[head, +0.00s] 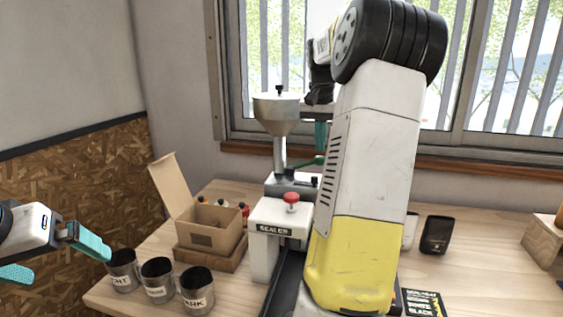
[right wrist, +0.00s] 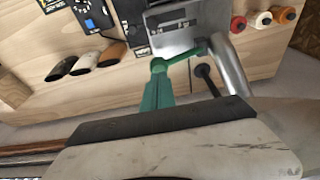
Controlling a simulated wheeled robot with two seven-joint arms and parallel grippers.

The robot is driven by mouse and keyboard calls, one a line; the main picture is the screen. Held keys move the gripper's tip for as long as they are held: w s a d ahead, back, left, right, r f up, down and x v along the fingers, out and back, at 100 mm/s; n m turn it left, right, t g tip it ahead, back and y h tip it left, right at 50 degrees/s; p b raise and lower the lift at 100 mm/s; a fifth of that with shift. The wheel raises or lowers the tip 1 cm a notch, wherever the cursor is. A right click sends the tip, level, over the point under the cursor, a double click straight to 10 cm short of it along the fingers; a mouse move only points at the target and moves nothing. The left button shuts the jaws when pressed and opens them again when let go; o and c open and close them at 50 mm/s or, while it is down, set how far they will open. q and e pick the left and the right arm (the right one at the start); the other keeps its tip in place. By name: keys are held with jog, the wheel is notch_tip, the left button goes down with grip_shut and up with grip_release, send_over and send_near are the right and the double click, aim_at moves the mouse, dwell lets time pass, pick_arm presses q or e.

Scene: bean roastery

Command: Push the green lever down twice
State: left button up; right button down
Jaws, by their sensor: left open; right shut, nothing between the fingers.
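The green lever (head: 306,162) sticks out to the right from the steel dosing machine (head: 277,112) with the funnel, rising slightly toward its outer end. It also shows in the right wrist view (right wrist: 188,54). My right gripper (head: 320,147) is shut and empty, pointing down just over the lever's outer end. In the right wrist view its closed fingers (right wrist: 156,82) overlap the lever's end; I cannot tell whether they touch. My right arm hides part of the machine's right side. My left gripper (head: 55,257) is open and empty at the far left, near the mugs.
A white sealer (head: 275,240) with a red knob stands in front of the machine. A cardboard box (head: 212,230) in a wooden tray and several labelled metal mugs (head: 157,280) stand to the left. A dark bag (head: 437,235) stands on the right. The table's right side has free room.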

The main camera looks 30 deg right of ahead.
jog(key=shift+w+d, duration=0.1)
dwell(0.4)
jog(key=shift+w+d, duration=0.2)
jog(key=shift+f, duration=0.15)
jog(key=shift+f, duration=2.1)
jog(key=shift+r, duration=3.05)
jog(key=shift+a, duration=0.1)
